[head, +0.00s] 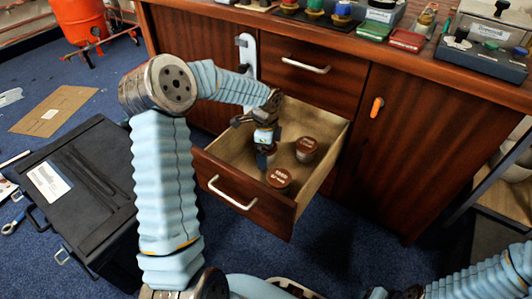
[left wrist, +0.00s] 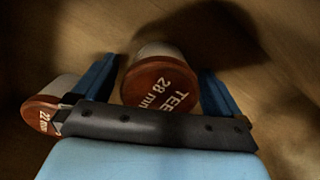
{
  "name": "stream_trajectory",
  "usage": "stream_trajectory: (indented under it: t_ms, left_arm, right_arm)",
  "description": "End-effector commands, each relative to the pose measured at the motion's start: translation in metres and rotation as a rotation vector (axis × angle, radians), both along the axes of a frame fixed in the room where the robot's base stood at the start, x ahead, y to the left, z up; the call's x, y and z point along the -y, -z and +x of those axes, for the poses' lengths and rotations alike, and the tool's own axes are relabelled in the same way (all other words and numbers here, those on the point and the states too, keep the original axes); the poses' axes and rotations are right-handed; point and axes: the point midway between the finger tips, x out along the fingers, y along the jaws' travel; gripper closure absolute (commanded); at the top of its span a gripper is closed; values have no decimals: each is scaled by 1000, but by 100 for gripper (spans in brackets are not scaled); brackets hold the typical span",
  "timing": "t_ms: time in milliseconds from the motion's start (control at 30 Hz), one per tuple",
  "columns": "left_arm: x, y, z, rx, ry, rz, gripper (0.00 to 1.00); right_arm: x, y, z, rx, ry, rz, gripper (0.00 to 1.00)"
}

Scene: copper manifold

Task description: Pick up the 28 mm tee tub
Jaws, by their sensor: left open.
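In the left wrist view the 28 mm tee tub (left wrist: 160,82), a pale tub with a brown lid marked "TEE 28 mm", lies between the two blue fingers of my left gripper (left wrist: 158,85). The fingers are apart, with a gap on the right side. In the head view my left gripper (head: 265,158) points down into the open drawer, beside two brown-lidded tubs (head: 279,179) (head: 306,148). Their lettering is too small there to tell which is the tee tub. My right gripper (head: 392,293) is partly cut off at the bottom edge, its jaws unclear.
Another brown-lidded tub (left wrist: 42,115) sits close outside the left finger in the left wrist view. The wooden drawer (head: 236,199) has walls around the gripper. The workbench (head: 400,70) overhangs behind. A black case (head: 75,190) stands on the floor at left.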

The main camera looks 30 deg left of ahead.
Motion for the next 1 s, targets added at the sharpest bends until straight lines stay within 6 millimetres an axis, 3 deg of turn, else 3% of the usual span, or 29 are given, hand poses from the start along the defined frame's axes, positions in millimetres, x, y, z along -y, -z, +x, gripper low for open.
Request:
stream_trajectory:
  t_ms: [67, 533, 767, 867, 1000]
  left_arm:
    - [0, 0, 0, 0, 0, 0, 5]
    - [0, -1, 0, -1, 1, 0, 76]
    - [0, -3, 0, 1, 1, 0, 76]
    - [0, -14, 1, 3, 1, 1, 76]
    - [0, -43, 1, 5, 1, 2, 76]
  right_arm:
    - [0, 0, 0, 0, 0, 0, 42]
    - [0, 0, 0, 0, 0, 0, 42]
    - [0, -1, 0, 0, 0, 0, 42]
    - [0, -5, 0, -1, 0, 0, 42]
    - [0, -14, -1, -2, -2, 0, 42]
